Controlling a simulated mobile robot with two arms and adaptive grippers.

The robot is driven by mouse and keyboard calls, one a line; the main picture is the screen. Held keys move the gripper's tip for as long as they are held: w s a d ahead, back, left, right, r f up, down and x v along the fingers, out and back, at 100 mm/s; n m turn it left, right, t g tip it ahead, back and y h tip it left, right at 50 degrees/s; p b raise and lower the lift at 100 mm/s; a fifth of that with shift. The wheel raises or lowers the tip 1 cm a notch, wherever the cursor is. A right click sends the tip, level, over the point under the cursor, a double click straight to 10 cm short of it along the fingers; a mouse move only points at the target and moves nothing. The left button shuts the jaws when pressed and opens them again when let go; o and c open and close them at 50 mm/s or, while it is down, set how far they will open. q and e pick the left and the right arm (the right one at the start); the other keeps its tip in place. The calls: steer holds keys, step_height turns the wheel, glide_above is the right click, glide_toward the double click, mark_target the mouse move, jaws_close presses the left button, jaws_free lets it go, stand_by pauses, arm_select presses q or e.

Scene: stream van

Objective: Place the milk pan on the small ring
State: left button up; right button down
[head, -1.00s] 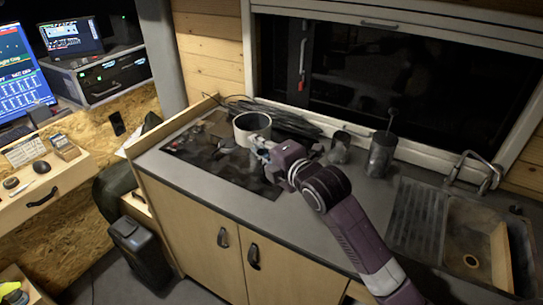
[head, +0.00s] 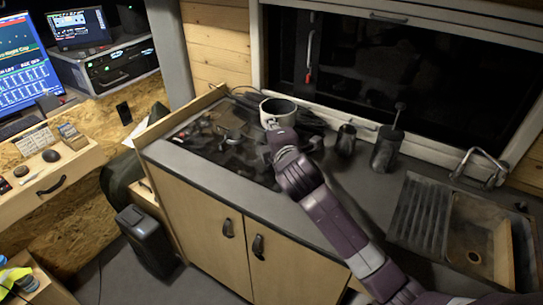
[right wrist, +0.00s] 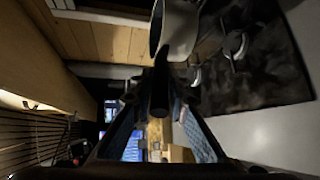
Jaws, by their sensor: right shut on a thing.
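The milk pan (head: 278,113) is a pale, round, open pan at the back of the counter, by the right rear corner of the dark hob (head: 200,151). My right gripper (head: 272,128) reaches in from the right and is shut on the pan's handle. In the right wrist view the dark handle (right wrist: 160,92) runs between the fingers and the pan (right wrist: 181,30) shows at the top. I cannot tell how high the pan's base is above the counter. The small ring cannot be made out clearly on the hob. My left gripper is not in view.
A small metal mug (head: 346,140) and a dark canister (head: 386,150) stand to the right, before the sink (head: 478,245). A wooden edge board (head: 180,117) bounds the counter's left end. The front counter strip is clear.

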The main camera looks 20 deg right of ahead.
step_height(320, 180, down, 10)
stand_by(0.5)
steer(key=shift+f, duration=0.2)
steer(key=c, duration=1.9)
jaws_free()
steer(key=shift+f, duration=0.1)
steer(key=shift+s, duration=0.15)
steer(key=b+v, duration=0.1)
steer(key=v, duration=1.1)
